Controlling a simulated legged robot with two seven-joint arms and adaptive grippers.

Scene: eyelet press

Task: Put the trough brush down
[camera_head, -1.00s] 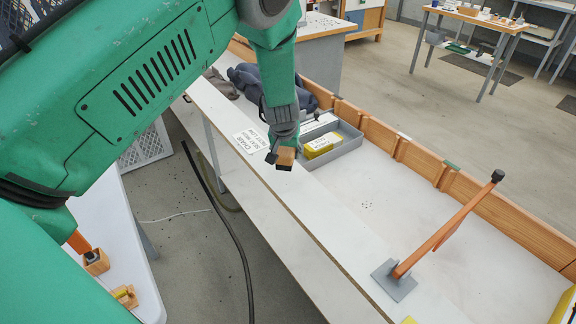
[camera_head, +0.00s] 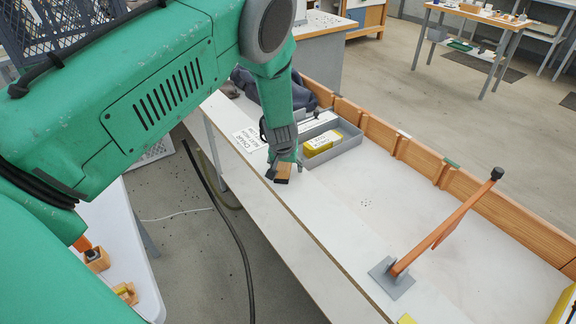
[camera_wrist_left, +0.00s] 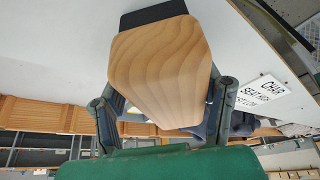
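The trough brush (camera_head: 283,173) is a small wooden block with a dark bristle end, at the near edge of the long white bench. My left gripper (camera_head: 281,160) is shut on it. In the left wrist view the brush's pale wood body (camera_wrist_left: 160,70) sits between the two fingers (camera_wrist_left: 165,105), with its black end pointing away toward the white surface. I cannot tell whether the brush touches the bench top. My right gripper is not in view.
A grey tray (camera_head: 343,152) with a yellow box (camera_head: 323,142) stands behind the gripper. A printed label (camera_head: 249,139) lies left of it. An orange lever on a grey plate (camera_head: 391,279) stands at the right. The white bench surface (camera_head: 365,225) between is mostly clear.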

